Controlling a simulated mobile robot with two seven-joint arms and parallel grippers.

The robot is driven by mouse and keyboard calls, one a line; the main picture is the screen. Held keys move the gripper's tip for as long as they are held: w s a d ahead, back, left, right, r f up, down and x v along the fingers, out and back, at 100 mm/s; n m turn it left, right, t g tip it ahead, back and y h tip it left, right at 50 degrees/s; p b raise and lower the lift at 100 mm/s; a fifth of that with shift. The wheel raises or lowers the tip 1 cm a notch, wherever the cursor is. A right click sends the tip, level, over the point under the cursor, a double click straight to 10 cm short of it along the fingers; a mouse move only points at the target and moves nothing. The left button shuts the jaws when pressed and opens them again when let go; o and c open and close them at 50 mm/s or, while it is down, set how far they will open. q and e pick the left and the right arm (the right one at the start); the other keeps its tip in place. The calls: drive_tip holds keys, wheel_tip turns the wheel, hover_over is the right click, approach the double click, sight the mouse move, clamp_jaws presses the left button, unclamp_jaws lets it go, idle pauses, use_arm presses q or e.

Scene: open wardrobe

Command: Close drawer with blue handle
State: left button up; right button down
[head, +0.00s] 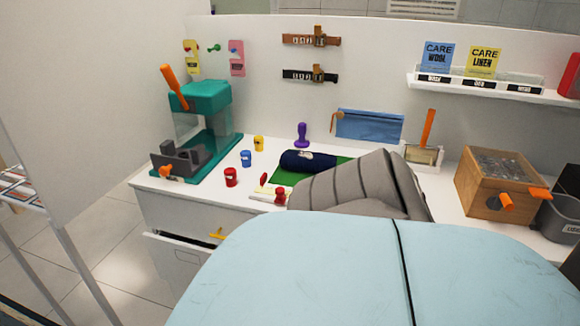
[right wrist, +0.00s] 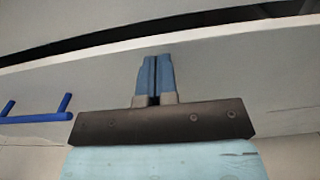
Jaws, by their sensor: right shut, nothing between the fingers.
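In the right wrist view a blue bar handle (right wrist: 35,115) sits at the left on a pale drawer front (right wrist: 225,85). A dark gap (right wrist: 160,33) runs above the front's light top edge. My right gripper (right wrist: 155,62) is shut and empty, its blue fingertips pointing at the front to the right of the handle. I cannot tell whether they touch it. The head view does not show the blue handle or either gripper; my light blue body covers the lower middle.

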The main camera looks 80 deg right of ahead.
drive_tip(key=shift+d, duration=0.4)
